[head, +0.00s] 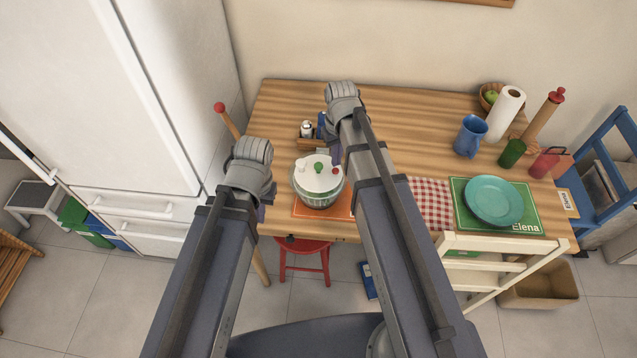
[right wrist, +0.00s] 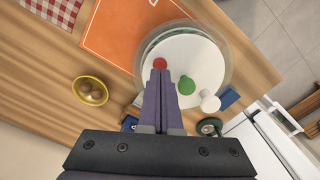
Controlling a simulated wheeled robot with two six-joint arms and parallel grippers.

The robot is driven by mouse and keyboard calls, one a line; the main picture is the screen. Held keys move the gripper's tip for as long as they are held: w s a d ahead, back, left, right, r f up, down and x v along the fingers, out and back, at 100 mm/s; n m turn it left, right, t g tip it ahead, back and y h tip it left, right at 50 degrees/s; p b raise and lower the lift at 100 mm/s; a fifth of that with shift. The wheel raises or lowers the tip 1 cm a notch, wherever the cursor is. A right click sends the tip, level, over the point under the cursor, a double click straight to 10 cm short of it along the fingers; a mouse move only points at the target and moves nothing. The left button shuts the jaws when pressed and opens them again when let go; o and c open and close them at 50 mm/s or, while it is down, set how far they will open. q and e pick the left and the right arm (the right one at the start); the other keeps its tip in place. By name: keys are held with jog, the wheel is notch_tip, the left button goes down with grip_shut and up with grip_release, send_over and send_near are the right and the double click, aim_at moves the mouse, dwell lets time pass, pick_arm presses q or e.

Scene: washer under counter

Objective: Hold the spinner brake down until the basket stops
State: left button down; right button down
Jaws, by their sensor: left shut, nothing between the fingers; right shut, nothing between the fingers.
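The salad spinner (head: 318,185) stands on the wooden table, with a clear bowl and a white lid (right wrist: 188,70). On the lid are a green knob (head: 318,168), a white knob (right wrist: 210,101) and a red button (head: 335,171). My right gripper (head: 337,157) is above the lid's right side. In the right wrist view its shut fingers (right wrist: 160,74) end right beside the red button (right wrist: 160,63); I cannot tell whether they touch it. My left gripper (head: 264,207) is shut and empty, left of the spinner, mostly hidden by its wrist. Whether the basket turns cannot be told.
An orange mat (head: 309,211) lies under the spinner. A small jar (head: 307,129) and a wooden tray stand behind it. A checked cloth (head: 431,203), a teal plate (head: 492,201) and a blue jug (head: 470,136) are on the right. A fridge (head: 120,90) stands left of the table.

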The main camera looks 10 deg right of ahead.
notch_tip(320, 180, up, 4)
jog(key=p, duration=0.3)
jog(key=shift+r, duration=0.1)
jog(key=shift+s+a, duration=0.2)
jog(key=shift+s, duration=0.05)
jog(key=s+a+n+h, duration=0.1)
jog(key=s+a, duration=0.9)
jog(key=s, duration=0.3)
jog(key=shift+s, duration=0.4)
